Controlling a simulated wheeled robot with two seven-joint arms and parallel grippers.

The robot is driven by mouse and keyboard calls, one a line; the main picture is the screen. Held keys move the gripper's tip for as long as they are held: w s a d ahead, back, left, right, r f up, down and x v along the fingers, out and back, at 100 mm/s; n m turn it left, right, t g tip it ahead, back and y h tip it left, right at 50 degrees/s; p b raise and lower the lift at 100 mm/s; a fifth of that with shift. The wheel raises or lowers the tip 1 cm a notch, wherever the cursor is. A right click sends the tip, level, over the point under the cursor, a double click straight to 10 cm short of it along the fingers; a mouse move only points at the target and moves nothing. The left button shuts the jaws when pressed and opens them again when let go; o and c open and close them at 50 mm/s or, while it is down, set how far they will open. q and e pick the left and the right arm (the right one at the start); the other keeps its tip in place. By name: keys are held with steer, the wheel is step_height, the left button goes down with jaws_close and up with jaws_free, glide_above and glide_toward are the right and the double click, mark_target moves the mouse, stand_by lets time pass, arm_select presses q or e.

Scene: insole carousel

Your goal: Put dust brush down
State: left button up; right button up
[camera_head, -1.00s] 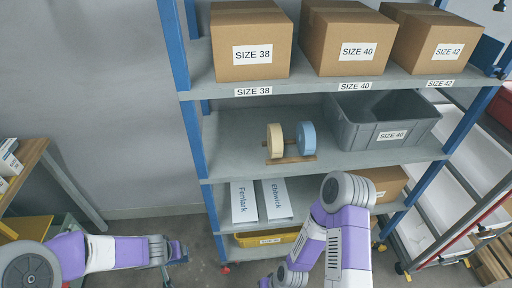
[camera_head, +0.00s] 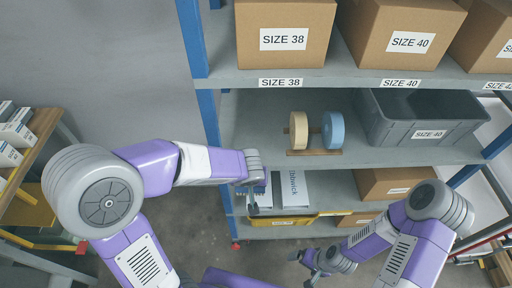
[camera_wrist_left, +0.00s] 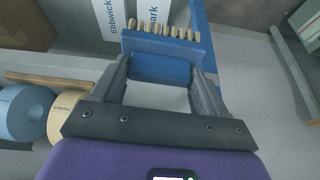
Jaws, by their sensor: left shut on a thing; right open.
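The dust brush (camera_wrist_left: 160,62) is a blue block with a row of tan bristles along its far edge, seen in the left wrist view. My left gripper (camera_wrist_left: 160,78) is shut on it, one finger on each side. In the head view my left gripper (camera_head: 252,202) is in front of the lower shelf, just below the middle shelf's edge; the brush is hard to make out there. My right gripper (camera_head: 310,270) is low, in front of the rack, open and empty.
The middle shelf (camera_head: 262,150) holds a tape stand with a cream roll (camera_head: 298,131) and a blue roll (camera_head: 333,130), plus a grey bin (camera_head: 420,128). Its left end is bare. Below lie white packets (camera_head: 294,188) and a yellow bin (camera_head: 285,221). A wooden table (camera_head: 40,140) stands left.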

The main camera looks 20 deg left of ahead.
mark_target(256, 191)
arm_select(q)
steer(key=d+r, duration=0.1)
steer(key=s+d+r, duration=0.1)
steer(key=r, duration=0.1)
steer(key=shift+r+n+p, duration=0.1)
steer(key=shift+n+p, duration=0.2)
steer(key=w+a, duration=0.1)
steer(key=w, duration=0.3)
steer(key=w+a+p, duration=0.1)
steer(key=w, duration=0.3)
steer(key=w+a+p, duration=0.1)
steer(key=w, duration=0.3)
steer(key=shift+w+a, duration=0.3)
steer(key=w, duration=0.1)
steer(key=w+a+p, duration=0.1)
steer(key=w, duration=0.1)
steer(key=shift+w, duration=0.25)
steer(key=shift+w+f, duration=0.1)
steer(key=shift+f, duration=0.75)
steer(key=shift+f, duration=0.2)
steer(key=o, duration=1.2)
steer(key=shift+c, duration=0.2)
